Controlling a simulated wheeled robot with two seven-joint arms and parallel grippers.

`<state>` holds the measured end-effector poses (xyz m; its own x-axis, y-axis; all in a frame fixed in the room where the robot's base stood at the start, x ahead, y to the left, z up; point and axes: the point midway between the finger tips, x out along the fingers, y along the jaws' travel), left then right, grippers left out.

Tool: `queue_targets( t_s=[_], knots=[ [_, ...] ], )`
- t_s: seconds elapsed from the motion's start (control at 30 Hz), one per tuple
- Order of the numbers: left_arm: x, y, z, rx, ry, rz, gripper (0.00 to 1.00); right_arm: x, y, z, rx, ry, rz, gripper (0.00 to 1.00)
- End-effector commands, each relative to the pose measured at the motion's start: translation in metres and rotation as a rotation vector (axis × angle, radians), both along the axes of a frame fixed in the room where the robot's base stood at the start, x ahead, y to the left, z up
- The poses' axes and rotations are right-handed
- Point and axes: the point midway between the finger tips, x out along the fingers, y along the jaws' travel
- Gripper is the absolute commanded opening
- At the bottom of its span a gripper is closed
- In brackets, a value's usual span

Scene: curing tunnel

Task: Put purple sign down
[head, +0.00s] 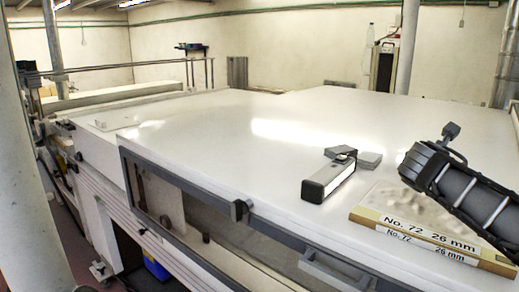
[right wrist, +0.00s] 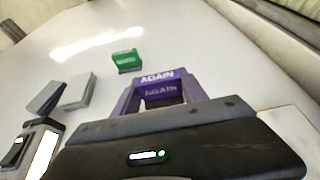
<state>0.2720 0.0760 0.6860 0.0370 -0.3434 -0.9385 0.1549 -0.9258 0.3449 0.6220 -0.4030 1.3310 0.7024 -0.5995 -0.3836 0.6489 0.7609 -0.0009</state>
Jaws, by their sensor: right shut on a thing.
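The purple sign (right wrist: 160,88), with white lettering "AGAIN", shows in the right wrist view. My right gripper (right wrist: 161,100) is shut on it, with a finger on each side. I cannot tell whether the sign touches the white surface below. In the head view my right arm comes in from the right over the white top; its fingertips and the purple sign cannot be made out there. My left gripper is not in view.
A green sign (right wrist: 126,61) stands on the white top (head: 220,130). A black-and-white device (head: 328,181) lies near two grey blocks (head: 368,160). A box marked "No. 72 26 mm" (head: 425,240) lies at the front right. The top's middle and left are largely clear.

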Motion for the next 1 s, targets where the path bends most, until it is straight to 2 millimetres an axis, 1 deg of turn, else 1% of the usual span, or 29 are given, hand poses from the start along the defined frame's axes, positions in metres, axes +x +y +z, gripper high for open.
queue_targets(
  t_s=[0.17,0.27,0.37,0.47,0.53,0.63,0.67,0.7,1.0],
  knots=[
    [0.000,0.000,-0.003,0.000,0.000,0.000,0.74,0.000,0.000,-0.003,0.001,-0.001,0.000,0.11],
    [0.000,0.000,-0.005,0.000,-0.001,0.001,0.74,0.002,0.000,0.008,0.001,-0.004,-0.002,0.11],
    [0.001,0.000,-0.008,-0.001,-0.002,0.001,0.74,0.001,-0.001,0.027,0.002,-0.006,-0.012,0.11],
    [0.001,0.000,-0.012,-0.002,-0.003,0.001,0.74,-0.004,-0.005,0.053,0.003,-0.008,-0.016,0.11],
    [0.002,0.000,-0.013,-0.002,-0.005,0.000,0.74,-0.009,-0.008,0.071,0.003,-0.008,-0.014,0.11],
    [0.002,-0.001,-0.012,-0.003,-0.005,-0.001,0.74,-0.018,-0.011,0.091,0.003,-0.005,-0.003,0.11],
    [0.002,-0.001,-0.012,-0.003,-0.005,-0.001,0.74,-0.021,-0.013,0.094,0.001,-0.003,0.002,0.11],
    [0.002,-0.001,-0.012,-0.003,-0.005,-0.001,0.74,-0.022,-0.013,0.091,0.001,0.001,0.009,0.11],
    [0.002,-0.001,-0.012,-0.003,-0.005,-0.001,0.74,-0.022,-0.012,0.089,0.000,0.000,0.015,0.11]
  ],
)
